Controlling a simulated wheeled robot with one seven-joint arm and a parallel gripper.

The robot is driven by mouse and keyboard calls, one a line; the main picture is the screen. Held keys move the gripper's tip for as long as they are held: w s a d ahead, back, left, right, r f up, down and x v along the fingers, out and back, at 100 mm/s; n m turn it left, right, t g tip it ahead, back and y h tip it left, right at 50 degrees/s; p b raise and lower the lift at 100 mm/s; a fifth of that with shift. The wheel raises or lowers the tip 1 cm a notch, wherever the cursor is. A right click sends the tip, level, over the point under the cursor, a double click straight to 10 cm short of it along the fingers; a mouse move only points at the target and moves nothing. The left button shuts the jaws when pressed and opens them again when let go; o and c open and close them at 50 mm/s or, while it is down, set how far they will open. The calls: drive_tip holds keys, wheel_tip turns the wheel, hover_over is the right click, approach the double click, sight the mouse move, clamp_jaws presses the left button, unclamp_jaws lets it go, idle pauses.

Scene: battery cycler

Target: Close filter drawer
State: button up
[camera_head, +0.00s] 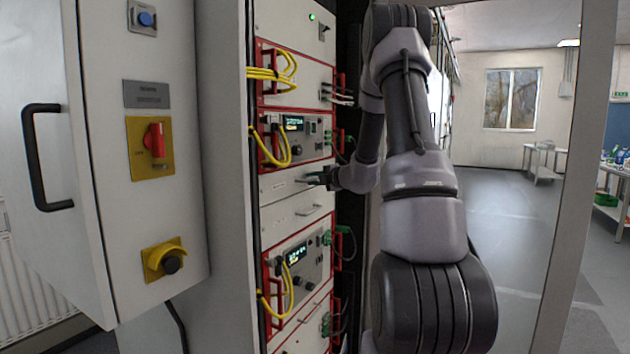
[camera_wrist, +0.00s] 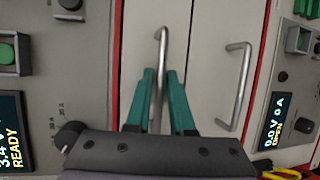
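My gripper (camera_head: 318,180) is at the front of the cycler rack, at a plain light-grey drawer (camera_head: 280,187) below the upper display unit. In the wrist view its two teal fingers (camera_wrist: 162,76) stand close together on either side of that drawer's metal bar handle (camera_wrist: 161,45). They look shut on it. A second light-grey drawer (camera_head: 285,218) lies just below, with its own bar handle (camera_wrist: 237,85) free of the gripper. No label naming the filter drawer is readable. I cannot tell how far either drawer stands out.
Red-framed units with yellow cables (camera_head: 270,150) sit above and below the drawers. A grey cabinet with a black handle (camera_head: 48,158) and red switch (camera_head: 154,140) stands at left. My arm fills the centre right. Open floor (camera_head: 510,240) lies beyond at right.

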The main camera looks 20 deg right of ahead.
drive_tip(key=shift+a, duration=0.1)
drive_tip(key=v, duration=1.1)
drive_tip(key=shift+w, duration=0.1)
drive_tip(key=s+a+r+n+g+y, duration=0.25)
drive_tip(key=s+a+n, duration=0.35)
drive_tip(key=a+n, duration=0.4)
drive_tip(key=s+a+r+n+g+y, duration=0.2)
drive_tip(key=s+a+r+n+g, duration=0.3)
drive_tip(key=a+n, duration=0.45)
drive_tip(key=s+d+n+h, duration=0.1)
drive_tip(key=s+n+h, duration=0.5)
drive_tip(key=s+n, duration=1.2)
drive_tip(key=shift+s+r+n+g+h, duration=0.35)
drive_tip(key=shift+s+r+n, duration=0.05)
drive_tip(key=shift+n, duration=3.95)
